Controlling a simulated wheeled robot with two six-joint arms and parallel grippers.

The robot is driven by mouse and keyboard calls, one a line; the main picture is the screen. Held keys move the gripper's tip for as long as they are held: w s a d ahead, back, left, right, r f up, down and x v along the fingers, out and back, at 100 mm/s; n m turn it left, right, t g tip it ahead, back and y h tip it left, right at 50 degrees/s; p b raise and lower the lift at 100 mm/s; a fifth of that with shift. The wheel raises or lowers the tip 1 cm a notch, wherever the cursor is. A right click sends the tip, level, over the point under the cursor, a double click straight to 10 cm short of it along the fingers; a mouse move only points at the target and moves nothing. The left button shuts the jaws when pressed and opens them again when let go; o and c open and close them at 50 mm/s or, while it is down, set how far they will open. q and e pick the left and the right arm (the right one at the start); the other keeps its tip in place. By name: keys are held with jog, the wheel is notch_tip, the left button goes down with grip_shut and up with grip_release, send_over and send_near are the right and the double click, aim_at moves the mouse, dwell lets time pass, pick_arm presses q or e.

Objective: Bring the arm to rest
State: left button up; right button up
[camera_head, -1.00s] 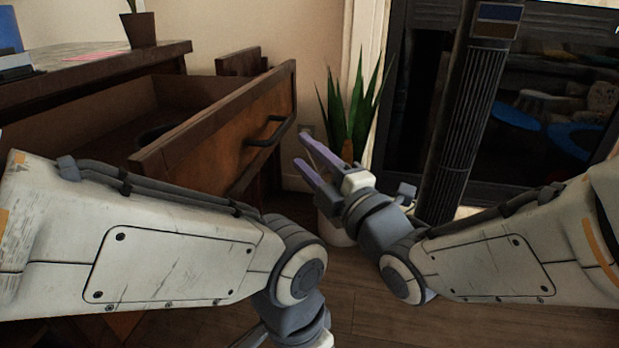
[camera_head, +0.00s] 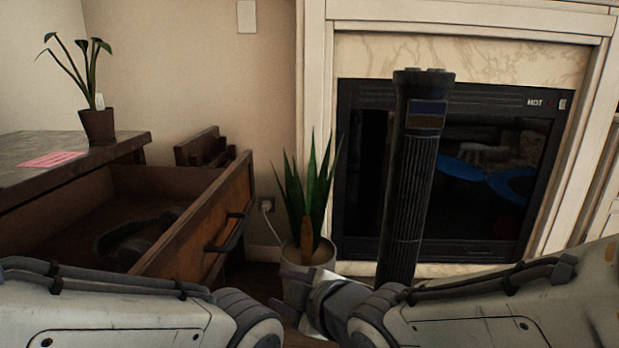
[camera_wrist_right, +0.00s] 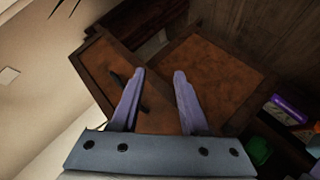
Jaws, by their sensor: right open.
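My right arm (camera_head: 490,310) comes in from the right, low in the head view. Its wrist ends near the potted plant, and its fingers do not show clearly there. In the right wrist view my right gripper (camera_wrist_right: 158,78) is open, with two purple fingers apart and nothing between them. Beyond the fingers are the brown wooden drawer and cabinet faces. My left arm (camera_head: 120,315) lies along the bottom left of the head view. Its gripper is below the picture edge.
An open wooden drawer (camera_head: 215,225) holds a dark object (camera_head: 125,238). A potted plant (camera_head: 308,215) stands behind my right wrist. A black fireplace (camera_head: 480,185) is behind. A small plant (camera_head: 97,125) and pink paper (camera_head: 50,160) are on the cabinet top (camera_head: 30,148).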

jog(key=s+d+r+m+g+h+p, duration=0.3)
jog(key=s+d+m+g+p, duration=0.2)
jog(key=s+p, duration=0.3)
jog(key=s+d+r+m+g+h+p, duration=0.3)
jog(key=s+d+m+g+p, duration=0.2)
jog(key=s, duration=0.5)
pick_arm(q)
notch_tip(320, 180, up, 53)
jog(key=p, duration=3.7)
jog(key=shift+a, duration=0.3)
pick_arm(e)
notch_tip(320, 180, up, 37)
jog(key=shift+s+f, duration=0.15)
jog(key=shift+s, duration=0.1)
pick_arm(q)
jog(key=shift+f, duration=0.1)
pick_arm(e)
jog(key=shift+a+h, duration=0.3)
jog(key=shift+a, duration=0.2)
